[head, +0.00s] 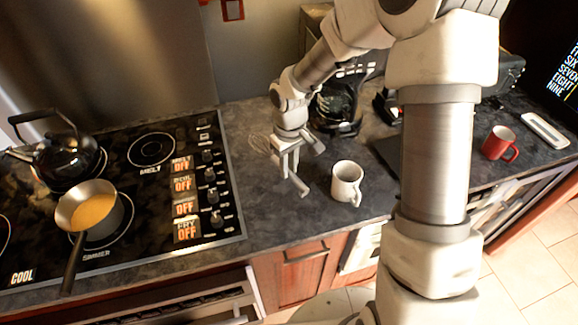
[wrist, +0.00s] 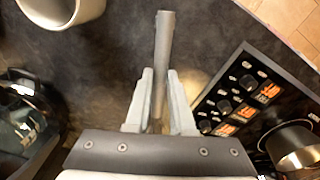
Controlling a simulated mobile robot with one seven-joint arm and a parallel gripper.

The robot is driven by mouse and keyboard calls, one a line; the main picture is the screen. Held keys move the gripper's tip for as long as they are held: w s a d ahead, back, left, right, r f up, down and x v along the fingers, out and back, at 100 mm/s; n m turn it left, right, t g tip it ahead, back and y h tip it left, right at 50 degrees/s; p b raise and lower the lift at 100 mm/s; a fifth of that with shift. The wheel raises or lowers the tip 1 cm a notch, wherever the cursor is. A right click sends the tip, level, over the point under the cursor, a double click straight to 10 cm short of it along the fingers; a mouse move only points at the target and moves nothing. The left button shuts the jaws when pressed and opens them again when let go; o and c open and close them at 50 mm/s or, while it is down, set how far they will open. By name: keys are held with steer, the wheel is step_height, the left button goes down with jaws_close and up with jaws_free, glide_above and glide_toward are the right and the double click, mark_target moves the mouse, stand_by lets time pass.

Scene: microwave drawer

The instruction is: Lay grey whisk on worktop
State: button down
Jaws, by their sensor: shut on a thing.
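The grey whisk (wrist: 165,45) is between the two fingers of my gripper (wrist: 160,100) in the wrist view, with its handle reaching out past the fingertips. In the head view, my gripper (head: 293,160) is over the worktop (head: 255,215), between the stove and a white mug. My gripper is shut on the whisk. Whether the whisk touches the worktop is hard to tell.
The white mug (head: 346,182) stands close to the right of the gripper. The stove (head: 150,200) with a kettle (head: 68,158) and a pan (head: 90,208) is on the left. A coffee maker (head: 335,105) stands behind. A red mug (head: 499,143) is at the right. Worktop in front is clear.

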steer(key=shift+f+b, duration=3.25)
steer(key=shift+f, duration=0.85)
steer(key=shift+c, duration=2.3)
jaws_free()
steer(key=o, duration=0.5)
steer(key=shift+c, duration=0.2)
steer(key=shift+r, duration=0.1)
step_height(320, 180, up, 18)
steer(key=shift+s+d+f+p, duration=0.15)
steer(key=shift+s+f+p, duration=0.1)
steer(key=shift+p, duration=0.15)
